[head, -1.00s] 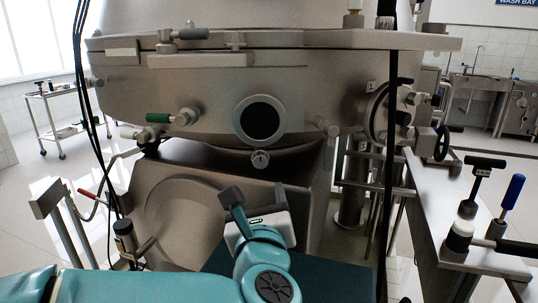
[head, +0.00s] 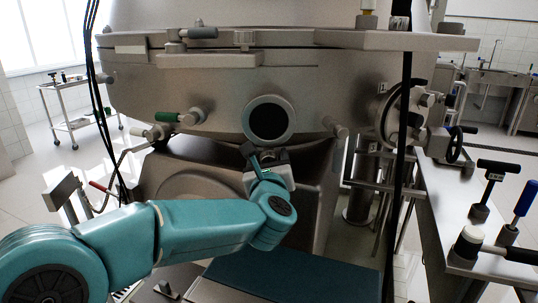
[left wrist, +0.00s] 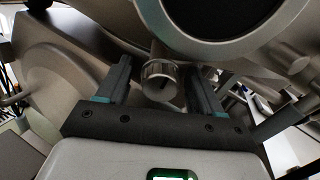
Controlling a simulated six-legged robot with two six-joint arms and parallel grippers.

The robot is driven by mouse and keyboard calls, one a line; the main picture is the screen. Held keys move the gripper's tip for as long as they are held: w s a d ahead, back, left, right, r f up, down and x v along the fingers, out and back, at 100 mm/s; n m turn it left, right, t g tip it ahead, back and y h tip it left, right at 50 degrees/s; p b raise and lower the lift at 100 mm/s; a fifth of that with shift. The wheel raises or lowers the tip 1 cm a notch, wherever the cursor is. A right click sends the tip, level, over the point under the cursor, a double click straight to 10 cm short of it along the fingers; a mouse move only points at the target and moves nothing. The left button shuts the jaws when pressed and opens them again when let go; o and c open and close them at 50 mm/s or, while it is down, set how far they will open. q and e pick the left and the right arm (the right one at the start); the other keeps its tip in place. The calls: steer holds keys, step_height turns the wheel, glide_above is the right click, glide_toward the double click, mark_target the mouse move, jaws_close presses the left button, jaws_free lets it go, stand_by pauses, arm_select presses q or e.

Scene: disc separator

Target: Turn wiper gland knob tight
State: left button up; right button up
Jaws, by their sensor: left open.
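The gland knob (left wrist: 160,84) is a small ribbed metal knob with a dark mark on its face, on a short stem below the round sight glass (head: 269,119). In the left wrist view it sits between the two fingers of my left gripper (left wrist: 159,73), with a gap on each side. In the head view my left gripper (head: 264,154) is just under the sight glass and hides most of the knob. The left gripper is open and empty. My right gripper is not in view.
The steel vessel (head: 200,90) fills the middle. A steel bench (head: 445,200) at right carries a T-handled tool (head: 487,185) and a blue-handled tool (head: 526,197). Black cables (head: 97,80) hang at left.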

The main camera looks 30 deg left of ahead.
arm_select(q)
steer(key=shift+w+a, duration=0.45)
steer(key=shift+w, duration=0.1)
steer(key=c, duration=1.1)
steer(key=shift+o, duration=0.2)
